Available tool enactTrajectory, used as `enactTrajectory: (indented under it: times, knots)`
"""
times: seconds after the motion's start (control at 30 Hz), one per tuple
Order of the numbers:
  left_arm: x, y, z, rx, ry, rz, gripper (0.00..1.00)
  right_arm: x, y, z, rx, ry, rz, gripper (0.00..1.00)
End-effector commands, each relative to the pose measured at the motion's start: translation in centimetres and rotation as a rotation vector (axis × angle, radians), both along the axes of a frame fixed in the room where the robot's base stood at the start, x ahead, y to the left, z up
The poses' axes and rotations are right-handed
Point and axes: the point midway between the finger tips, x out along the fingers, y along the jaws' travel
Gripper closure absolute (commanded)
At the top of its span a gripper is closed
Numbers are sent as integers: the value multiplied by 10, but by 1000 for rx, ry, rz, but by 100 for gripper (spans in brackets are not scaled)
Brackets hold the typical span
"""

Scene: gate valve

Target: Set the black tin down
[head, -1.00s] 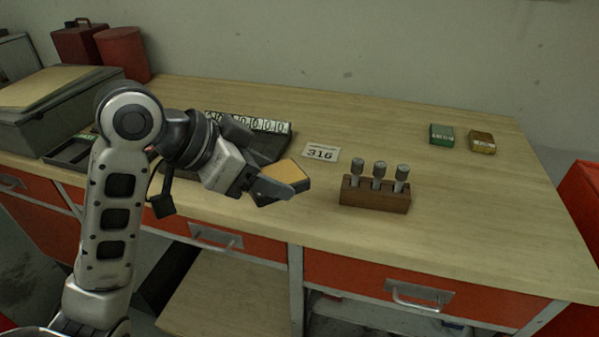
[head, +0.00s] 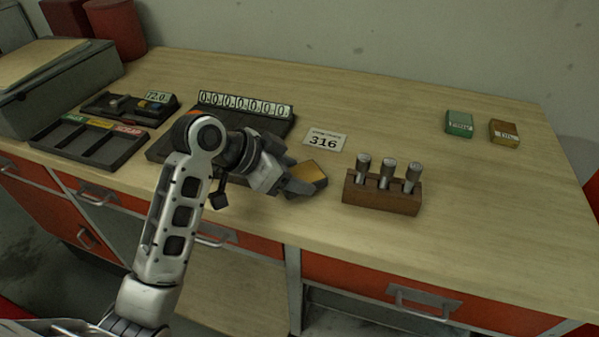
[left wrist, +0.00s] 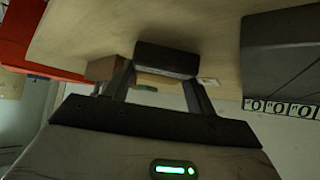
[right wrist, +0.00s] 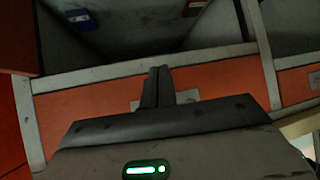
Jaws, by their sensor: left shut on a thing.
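The black tin (head: 312,172), dark-sided with an orange-yellow top in the head view, is between the fingers of my left gripper (head: 300,184). It is at or just above the bench top, left of the wooden block; I cannot tell whether it touches the wood. In the left wrist view the tin (left wrist: 166,59) shows as a dark box with a pale label edge, held between the two fingers (left wrist: 160,78). My right gripper (right wrist: 158,88) has its fingers together and empty, facing the red drawer fronts. It is outside the head view.
A wooden block (head: 382,196) with several metal-headed pins stands right of the tin. A 316 card (head: 324,139) lies behind it. A dark number tray (head: 180,140) and a sorting tray (head: 90,148) are left. Green (head: 459,123) and brown (head: 504,133) tins lie far right. Bench between is clear.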

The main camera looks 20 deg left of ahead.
Motion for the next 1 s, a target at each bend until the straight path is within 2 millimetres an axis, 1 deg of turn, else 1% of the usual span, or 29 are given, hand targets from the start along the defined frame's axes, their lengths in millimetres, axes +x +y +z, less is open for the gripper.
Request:
enactTrajectory:
  times: [0.03,0.1,0.37,0.5,0.53,0.57,0.6,0.87,0.93,1.0]
  knots:
    - [0,1,-5,-3,-1,4,73,0,0,0,0,0,0,100]
    - [-1,2,-9,-2,-2,6,73,0,0,0,0,0,0,100]
    - [0,3,-10,0,-4,5,73,0,0,0,0,1,0,100]
    - [0,3,-14,0,-4,6,73,0,0,-1,0,1,1,100]
    - [0,3,-14,0,-3,6,36,0,0,-1,0,1,1,100]
    - [0,3,-13,0,-3,6,27,0,0,-1,0,1,1,100]
    - [0,3,-13,0,-3,5,22,0,0,-1,0,1,1,100]
    - [0,3,-13,0,-3,5,22,0,0,-1,0,2,1,100]
    - [0,2,-9,-1,-5,6,22,-1,0,0,0,2,1,100]
    - [-3,7,-6,2,-4,6,22,-1,1,-1,0,2,1,100]
